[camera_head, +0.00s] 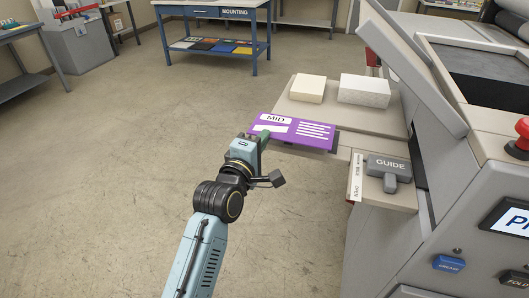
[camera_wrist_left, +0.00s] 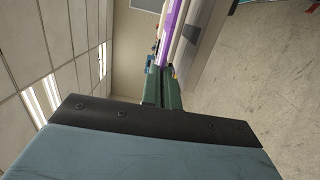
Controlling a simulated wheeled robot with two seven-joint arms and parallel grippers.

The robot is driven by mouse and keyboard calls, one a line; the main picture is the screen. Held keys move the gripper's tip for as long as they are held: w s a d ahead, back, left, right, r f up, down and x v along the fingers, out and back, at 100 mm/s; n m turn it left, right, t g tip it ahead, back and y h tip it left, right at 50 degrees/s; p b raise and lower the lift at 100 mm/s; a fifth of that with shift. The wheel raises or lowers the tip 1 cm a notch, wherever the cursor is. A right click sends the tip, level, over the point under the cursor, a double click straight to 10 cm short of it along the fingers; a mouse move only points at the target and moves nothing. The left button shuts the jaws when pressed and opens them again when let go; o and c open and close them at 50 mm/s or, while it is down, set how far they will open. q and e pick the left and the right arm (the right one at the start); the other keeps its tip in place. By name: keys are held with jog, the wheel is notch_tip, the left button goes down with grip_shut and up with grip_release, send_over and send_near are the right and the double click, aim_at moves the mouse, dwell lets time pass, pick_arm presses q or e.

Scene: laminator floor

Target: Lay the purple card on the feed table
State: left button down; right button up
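The purple card (camera_head: 305,132), marked MID with white lines, is held out roughly flat at the near left edge of the beige feed table (camera_head: 360,120). Its far right part overlaps the table in the head view; I cannot tell whether it touches. My left gripper (camera_head: 262,137) is shut on the card's left end, just left of the table. In the left wrist view, the green fingers (camera_wrist_left: 162,88) are close together, with the purple card (camera_wrist_left: 172,25) running out beyond them. My right gripper is in neither view.
A cream block (camera_head: 308,88) and a white block (camera_head: 364,91) stand towards the back of the feed table. A grey GUIDE handle (camera_head: 389,168) sits on the ledge in front. The raised grey machine panel (camera_head: 412,65) bounds the right. Floor at left is clear.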

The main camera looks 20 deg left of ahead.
pick_arm(q)
jog(key=shift+f+b, duration=0.4)
jog(key=shift+f, duration=1.35)
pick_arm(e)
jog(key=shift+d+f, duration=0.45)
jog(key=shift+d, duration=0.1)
pick_arm(q)
jog(key=shift+f, duration=0.1)
jog(key=shift+f, duration=0.1)
jog(key=c, duration=1.7)
grip_release()
jog(key=shift+s+a+r+p, duration=0.1)
jog(key=shift+s+a+p, duration=0.15)
jog(key=shift+s, duration=1.75)
jog(key=shift+s+a+r+p, duration=0.15)
jog(key=shift+s+a, duration=0.1)
jog(key=shift+s, duration=1.7)
jog(key=shift+s+a+f+p, duration=0.1)
jog(key=shift+s+a+p, duration=0.15)
jog(key=shift+s, duration=1.75)
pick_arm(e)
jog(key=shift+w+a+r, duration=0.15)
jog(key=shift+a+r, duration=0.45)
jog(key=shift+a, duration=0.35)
